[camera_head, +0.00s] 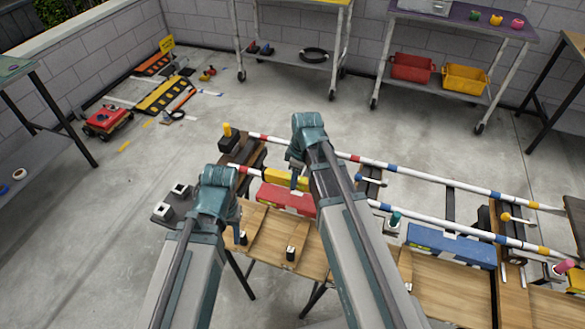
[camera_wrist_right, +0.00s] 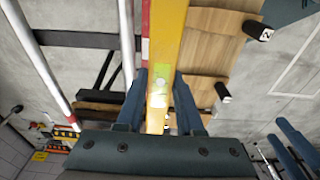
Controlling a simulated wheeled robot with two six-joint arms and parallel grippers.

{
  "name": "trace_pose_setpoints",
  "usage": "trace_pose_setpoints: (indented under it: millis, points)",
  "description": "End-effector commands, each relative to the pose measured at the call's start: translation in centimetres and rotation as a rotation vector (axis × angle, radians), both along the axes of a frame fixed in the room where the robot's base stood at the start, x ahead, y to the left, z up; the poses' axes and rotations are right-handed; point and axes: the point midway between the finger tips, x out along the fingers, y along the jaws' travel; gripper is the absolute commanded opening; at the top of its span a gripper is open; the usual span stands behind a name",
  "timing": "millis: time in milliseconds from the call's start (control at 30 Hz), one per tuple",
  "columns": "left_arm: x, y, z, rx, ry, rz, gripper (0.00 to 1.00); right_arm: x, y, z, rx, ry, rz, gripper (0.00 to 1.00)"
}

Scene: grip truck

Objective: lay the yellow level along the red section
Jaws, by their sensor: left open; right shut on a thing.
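The yellow level (camera_head: 285,180) is between the fingers of my right gripper (camera_head: 298,180), and its vial window shows in the right wrist view (camera_wrist_right: 160,85). In the head view my right arm hides part of it. It lies beside the near red-and-white banded rail (camera_head: 245,170), behind a red block (camera_head: 287,199) on the wooden bench. I cannot tell whether the level touches the rail or the bench. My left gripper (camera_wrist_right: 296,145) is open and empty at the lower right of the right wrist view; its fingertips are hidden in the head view.
A blue block (camera_head: 450,246) lies further right on the bench (camera_head: 450,287). A second banded rail (camera_head: 430,183) runs behind the near one. Small dark posts (camera_head: 291,253) stand on the planks near my arms.

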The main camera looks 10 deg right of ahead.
Motion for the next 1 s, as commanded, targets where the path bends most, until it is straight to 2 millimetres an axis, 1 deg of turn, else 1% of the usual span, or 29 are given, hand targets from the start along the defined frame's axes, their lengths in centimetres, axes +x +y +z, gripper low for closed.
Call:
trace_pose_setpoints:
  millis: [267,467,1000]
  points:
    - [0.0,0.0,-0.3,0.000,0.000,0.000,0.50,0.0,0.0,-0.3,0.000,0.000,0.000,0.00]
    - [0.0,0.0,-1.1,0.000,0.000,0.000,0.50,0.0,0.0,-1.1,0.000,0.000,0.000,0.00]
    - [0.0,0.0,-5.1,0.000,0.000,0.000,0.50,-0.1,-0.1,-5.1,0.000,0.000,0.000,0.00]
